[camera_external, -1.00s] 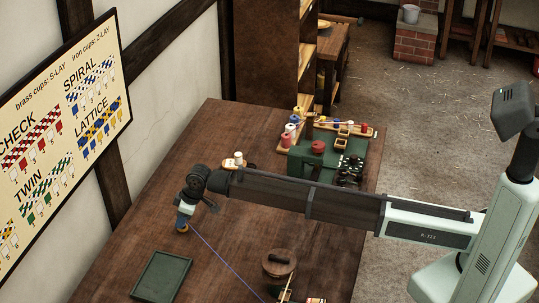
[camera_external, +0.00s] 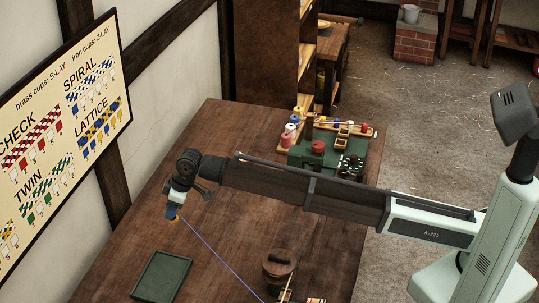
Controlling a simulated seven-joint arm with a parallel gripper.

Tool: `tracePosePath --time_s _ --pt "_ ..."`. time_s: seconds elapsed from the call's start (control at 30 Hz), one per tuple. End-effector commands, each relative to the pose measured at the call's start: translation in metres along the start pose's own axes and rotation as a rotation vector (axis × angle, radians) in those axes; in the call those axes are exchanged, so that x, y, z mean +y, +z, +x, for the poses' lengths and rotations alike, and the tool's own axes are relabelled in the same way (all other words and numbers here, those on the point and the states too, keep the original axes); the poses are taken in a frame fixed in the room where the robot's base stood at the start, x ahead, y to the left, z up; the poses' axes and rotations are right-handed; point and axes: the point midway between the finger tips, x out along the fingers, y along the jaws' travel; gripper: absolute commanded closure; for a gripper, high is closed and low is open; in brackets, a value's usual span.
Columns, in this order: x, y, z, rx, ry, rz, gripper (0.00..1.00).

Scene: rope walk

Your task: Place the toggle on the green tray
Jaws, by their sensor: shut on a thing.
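My gripper (camera_external: 173,214) is above the table, up and to the right of the green tray (camera_external: 187,262). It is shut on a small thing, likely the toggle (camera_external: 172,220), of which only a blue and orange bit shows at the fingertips. A thin blue-violet cord (camera_external: 222,257) runs from the gripper down to the right toward the front of the table. The green tray lies flat near the table's front left and looks empty.
A round dark wooden piece (camera_external: 280,262) stands right of the tray, with small striped items (camera_external: 315,301) by it. A green machine (camera_external: 312,153) and several coloured spools (camera_external: 292,130) stand at the back. The table's (camera_external: 225,200) middle is largely clear.

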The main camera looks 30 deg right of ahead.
Motion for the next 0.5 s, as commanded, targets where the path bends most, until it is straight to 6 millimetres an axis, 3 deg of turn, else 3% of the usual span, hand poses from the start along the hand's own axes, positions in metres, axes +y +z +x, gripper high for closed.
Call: tracePosePath --time_s 0.03,0.2,0.4,0.5 --pt "-0.023 -0.005 0.000 0.001 -0.009 -0.022 1.00" --pt "-0.088 -0.016 0.000 0.005 -0.035 -0.083 1.00" --pt "-0.144 -0.025 -0.002 0.007 -0.061 -0.138 1.00" --pt "-0.160 -0.029 -0.003 0.006 -0.071 -0.158 1.00"
